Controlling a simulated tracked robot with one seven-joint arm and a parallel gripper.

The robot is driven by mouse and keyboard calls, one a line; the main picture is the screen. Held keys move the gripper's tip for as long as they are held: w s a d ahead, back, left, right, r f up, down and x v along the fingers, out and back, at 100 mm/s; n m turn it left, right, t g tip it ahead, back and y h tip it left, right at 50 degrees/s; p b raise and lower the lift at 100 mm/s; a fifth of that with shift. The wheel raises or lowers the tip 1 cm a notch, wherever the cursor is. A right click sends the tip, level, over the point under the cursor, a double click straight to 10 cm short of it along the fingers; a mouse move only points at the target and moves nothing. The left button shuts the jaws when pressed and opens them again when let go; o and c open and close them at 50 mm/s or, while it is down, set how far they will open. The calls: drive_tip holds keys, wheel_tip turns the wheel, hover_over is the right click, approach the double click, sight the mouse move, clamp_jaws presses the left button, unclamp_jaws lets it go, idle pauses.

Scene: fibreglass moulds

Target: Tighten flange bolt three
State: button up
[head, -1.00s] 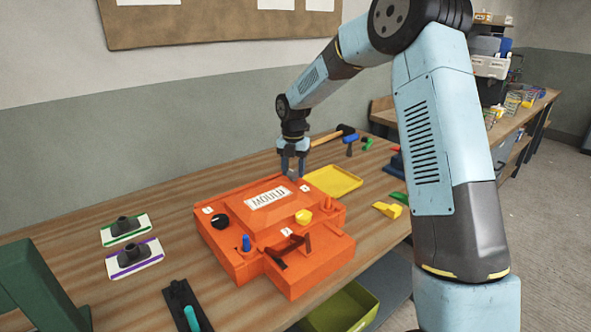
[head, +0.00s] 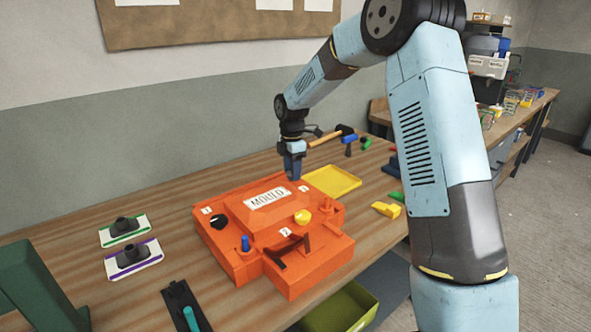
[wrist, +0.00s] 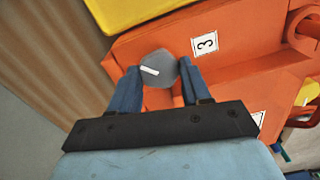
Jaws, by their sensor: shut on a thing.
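The orange mould (head: 255,232) sits on the bench with a white MOULD label on top. In the wrist view, flange bolt three (wrist: 155,69) is a grey head with a white line across it, beside the label "3" (wrist: 204,43) on the orange flange. My gripper (wrist: 160,72) is shut on this bolt, with one blue finger on each side of the head. In the head view, my gripper (head: 294,174) is at the mould's far corner and hides the bolt there.
A yellow tray (head: 333,181) lies close behind the mould. A black knob (head: 219,221), a yellow knob (head: 302,217) and a blue peg (head: 246,243) stand up from the mould. A hammer (head: 333,135) lies at the back of the bench.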

drive_tip(key=m, duration=0.6)
drive_tip(key=shift+w+a+r, duration=0.2)
drive_tip(key=shift+a, duration=0.05)
drive_tip(key=m, duration=0.5)
drive_tip(key=shift+w, duration=0.1)
drive_tip(key=m, duration=0.6)
drive_tip(key=shift+d, duration=0.2)
drive_tip(key=m, duration=0.5)
drive_tip(key=shift+d+m, duration=0.1)
drive_tip(key=shift+m, duration=0.3)
drive_tip(key=m, duration=0.5)
drive_tip(key=shift+d+f, duration=0.1)
drive_tip(key=m, duration=0.5)
drive_tip(key=shift+m, duration=0.4)
drive_tip(key=m, duration=1)
drive_tip(key=shift+m, duration=0.3)
